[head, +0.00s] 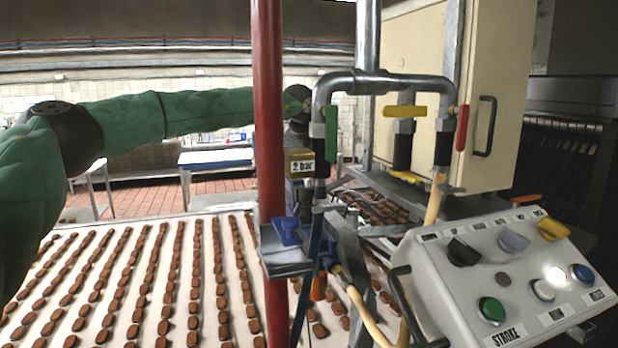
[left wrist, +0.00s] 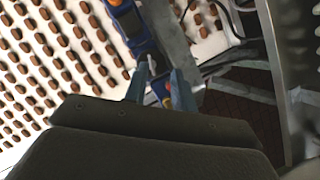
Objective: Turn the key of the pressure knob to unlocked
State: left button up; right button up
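A yellowish box labelled "2 bar" (head: 301,166) sits on the pipework just right of the red post; blue housing shows below it. I cannot make out the knob's key or its position. My left arm reaches in from the left, and its dark wrist end is behind the post, beside and above the box. The left fingers are hidden in the head view. My right gripper is not in view.
The red post (head: 268,120) stands close in front of my left wrist. Pipes with green, yellow and red valve handles rise right of the box. A control panel (head: 520,275) is at the lower right. A conveyor (head: 215,335) with rows of brown biscuits lies below.

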pick_arm(q)
jog(key=shift+s+a+r, duration=0.25)
jog(key=shift+a+r, duration=0.35)
jog(key=shift+r, duration=0.25)
jog(key=shift+d+v, duration=0.25)
jog(key=shift+v, duration=0.85)
jog(key=shift+d+v, duration=0.25)
jog(key=shift+v, duration=0.8)
jog(key=shift+b, duration=0.35)
jog(key=shift+b, duration=0.35)
jog(key=shift+a, duration=0.1)
